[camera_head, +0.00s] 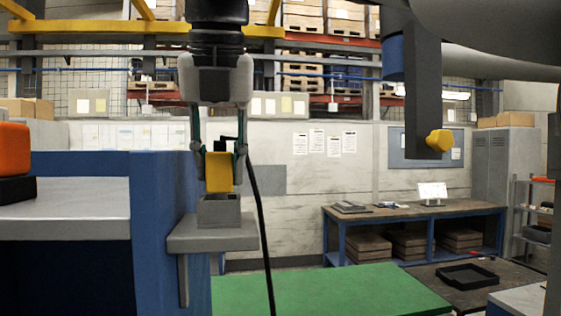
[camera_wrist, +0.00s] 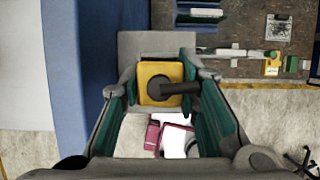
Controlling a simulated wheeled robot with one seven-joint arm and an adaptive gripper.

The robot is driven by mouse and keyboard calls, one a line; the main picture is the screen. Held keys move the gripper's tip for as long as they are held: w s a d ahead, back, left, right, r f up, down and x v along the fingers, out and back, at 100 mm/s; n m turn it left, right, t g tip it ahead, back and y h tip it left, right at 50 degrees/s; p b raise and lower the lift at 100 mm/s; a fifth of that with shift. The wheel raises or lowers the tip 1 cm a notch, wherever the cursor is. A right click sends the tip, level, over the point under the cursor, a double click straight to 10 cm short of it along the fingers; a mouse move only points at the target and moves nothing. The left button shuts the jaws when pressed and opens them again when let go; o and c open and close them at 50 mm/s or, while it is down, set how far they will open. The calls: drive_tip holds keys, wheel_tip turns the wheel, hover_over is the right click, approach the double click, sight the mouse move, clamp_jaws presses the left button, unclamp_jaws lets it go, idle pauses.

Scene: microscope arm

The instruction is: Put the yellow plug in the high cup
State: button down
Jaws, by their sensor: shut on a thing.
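The yellow plug (camera_head: 219,173) is a block with a dark top and a black stub; it also shows in the wrist view (camera_wrist: 153,92). My gripper (camera_head: 220,172) points down, shut on the plug with a finger on each side. The high cup (camera_head: 219,213) is a grey square holder on a small grey shelf (camera_head: 196,239) by the blue column. The plug is upright over the cup, its lower edge at about the rim. I cannot tell whether it has entered. In the wrist view the plug hides most of the cup.
The blue column (camera_head: 158,225) stands close left of the shelf. A black cable (camera_head: 258,220) hangs beside the shelf. A grey post with a yellow knob (camera_head: 438,140) hangs at right. A green surface (camera_head: 330,290) lies below, and a black tray (camera_head: 467,276) sits lower right.

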drive_tip(key=shift+f, duration=0.2)
drive_tip(key=shift+f, duration=0.2)
drive_tip(key=c, duration=1.2)
unclamp_jaws()
drive_tip(key=p+v, duration=0.1)
drive_tip(key=v, duration=0.6)
drive_tip(key=shift+r, duration=0.4)
drive_tip(key=shift+s, duration=0.15)
